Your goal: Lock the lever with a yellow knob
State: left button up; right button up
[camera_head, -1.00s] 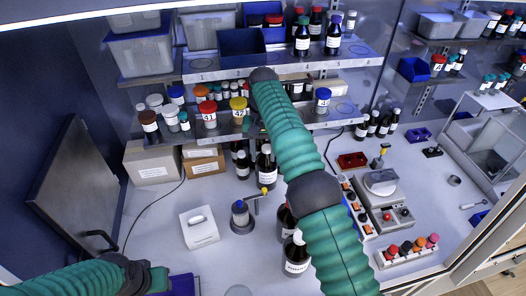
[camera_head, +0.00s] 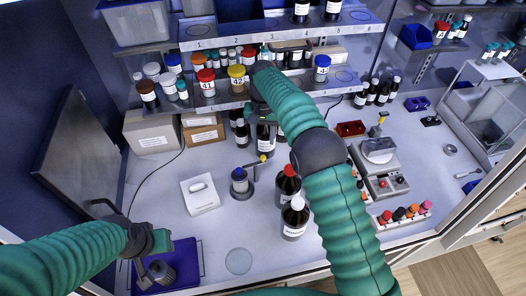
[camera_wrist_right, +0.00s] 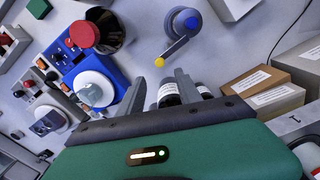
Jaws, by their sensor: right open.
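The lever with a yellow knob (camera_head: 262,158) is on a small round grey stand with a blue-topped post (camera_head: 239,180) on the bench. Its arm points up and right from the post in the head view. In the right wrist view the yellow knob (camera_wrist_right: 159,62) is just beyond the fingertips, with the blue-topped post (camera_wrist_right: 186,22) farther off. My right gripper (camera_wrist_right: 160,76) is open and empty, apart from the knob. In the head view it is behind the lever, near the shelf front, partly hidden by its arm. My left gripper (camera_head: 160,258) is over a blue tray; its fingers are unclear.
Dark bottles (camera_head: 294,217) stand right of the lever, and another (camera_head: 265,138) stands behind it. A white box (camera_head: 200,195) is to its left. A shelf (camera_head: 210,103) with jars overhangs the back. The blue tray (camera_head: 187,262) is at front left. Bench between tray and bottles is mostly clear.

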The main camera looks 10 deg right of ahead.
aim_at(263, 156)
notch_tip(263, 156, down, 9)
jog(key=p, duration=0.3)
jog(key=shift+r, duration=0.2)
jog(key=shift+f, duration=0.35)
jog(key=shift+c, duration=0.3)
grip_shut()
